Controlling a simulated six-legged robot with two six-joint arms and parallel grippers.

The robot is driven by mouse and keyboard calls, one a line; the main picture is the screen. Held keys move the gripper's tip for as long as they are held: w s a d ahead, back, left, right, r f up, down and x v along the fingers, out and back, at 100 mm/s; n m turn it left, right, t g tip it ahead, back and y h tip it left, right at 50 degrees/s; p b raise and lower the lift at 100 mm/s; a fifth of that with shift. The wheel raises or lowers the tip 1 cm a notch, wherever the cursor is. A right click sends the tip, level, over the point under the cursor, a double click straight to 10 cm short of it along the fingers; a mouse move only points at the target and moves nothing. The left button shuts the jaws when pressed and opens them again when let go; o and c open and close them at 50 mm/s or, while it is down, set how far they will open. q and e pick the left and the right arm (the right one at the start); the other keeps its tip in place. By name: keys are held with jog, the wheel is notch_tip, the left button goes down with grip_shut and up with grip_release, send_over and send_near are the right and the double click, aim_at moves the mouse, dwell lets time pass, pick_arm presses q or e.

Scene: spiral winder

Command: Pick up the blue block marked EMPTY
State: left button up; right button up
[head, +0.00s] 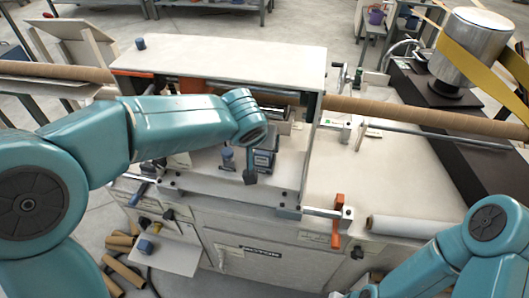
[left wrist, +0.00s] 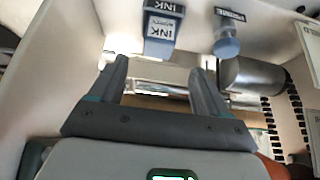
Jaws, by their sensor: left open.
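A blue block with a white INK label (left wrist: 163,30) stands inside the machine's open bay, beyond my fingertips in the left wrist view. It also shows in the head view (head: 264,160). A smaller line under INK is too blurred to read, so I cannot tell whether it says EMPTY. My left gripper (left wrist: 160,70) is open and empty. Its two fingers are apart and point toward the block, with no visible contact.
A blue cylinder with a dark label (left wrist: 227,40) stands right of the block in the left wrist view. The machine's white top cover (head: 225,60) overhangs the bay. Other small blue pieces sit on the cover (head: 140,43) and a low shelf (head: 145,247).

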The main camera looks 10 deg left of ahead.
aim_at(262, 158)
pick_arm(q)
jog(key=x, duration=0.3)
jog(key=shift+s+d, duration=0.1)
jog(key=shift+d, duration=0.05)
jog(key=p+x, duration=0.1)
jog(key=x, duration=0.3)
jog(key=shift+f+p, duration=0.3)
jog(key=shift+f, duration=0.05)
jog(key=shift+w+f, duration=0.3)
jog(key=shift+c, duration=0.6)
jog(key=c, duration=1)
